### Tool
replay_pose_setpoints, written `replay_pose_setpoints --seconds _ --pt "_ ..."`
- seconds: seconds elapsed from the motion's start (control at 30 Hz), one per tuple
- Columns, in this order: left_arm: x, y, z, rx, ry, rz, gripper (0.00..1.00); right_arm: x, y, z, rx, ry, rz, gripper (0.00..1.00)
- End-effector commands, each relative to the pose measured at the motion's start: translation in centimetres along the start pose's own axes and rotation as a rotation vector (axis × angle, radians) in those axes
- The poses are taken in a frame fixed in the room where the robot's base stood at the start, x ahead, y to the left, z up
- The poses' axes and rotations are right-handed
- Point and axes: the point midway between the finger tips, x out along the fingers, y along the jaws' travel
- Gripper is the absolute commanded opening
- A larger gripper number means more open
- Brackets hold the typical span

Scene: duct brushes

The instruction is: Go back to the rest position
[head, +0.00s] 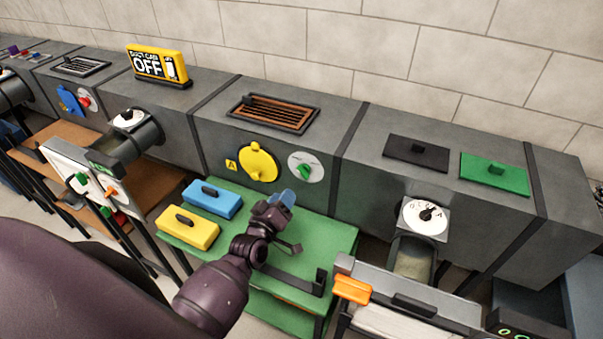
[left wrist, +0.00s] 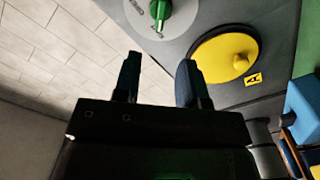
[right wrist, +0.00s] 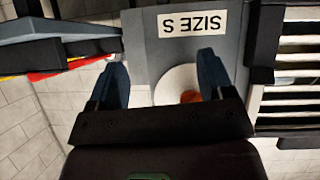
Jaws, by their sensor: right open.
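My left gripper (head: 279,203) is over the back part of the green table, in front of the duct. Its fingers show apart with nothing between them in the left wrist view (left wrist: 158,85). A yellow round cover (head: 258,163) with a knob and a white dial with a green knob (head: 305,167) are on the duct face beyond it. My right gripper is outside the head view.
A blue brush block (head: 212,199) and a yellow one (head: 188,229) lie left of my left gripper on the green table (head: 335,238). A black bracket (head: 290,280) is at its front. An orange block (head: 352,290) is at right. The duct (head: 360,130) runs along the back.

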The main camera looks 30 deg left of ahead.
Motion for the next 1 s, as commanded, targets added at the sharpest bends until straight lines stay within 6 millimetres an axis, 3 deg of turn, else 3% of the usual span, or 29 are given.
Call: replay_pose_setpoints --seconds 0.27,0.37,0.5,0.77,1.0 --pt "0.0 -0.1 0.2 0.029 -0.01 -0.004 0.38 -0.1 0.0 0.2 0.001 -0.004 0.001 0.74" --pt "0.1 0.0 0.6 0.119 -0.052 -0.013 0.38 -0.1 0.0 0.1 0.0 -0.002 0.0 0.74" --pt "-0.2 1.6 0.9 0.319 -0.125 -0.001 0.38 0.0 0.0 -0.1 0.0 0.002 0.0 0.74" --pt "-6.3 0.8 2.9 0.674 -0.308 -0.037 0.38 0.3 0.0 -0.7 -0.002 0.013 -0.002 0.74" --pt "-14.4 -1.2 4.5 0.838 -0.46 -0.092 0.38 0.3 0.0 -0.7 -0.002 0.013 -0.002 0.74"
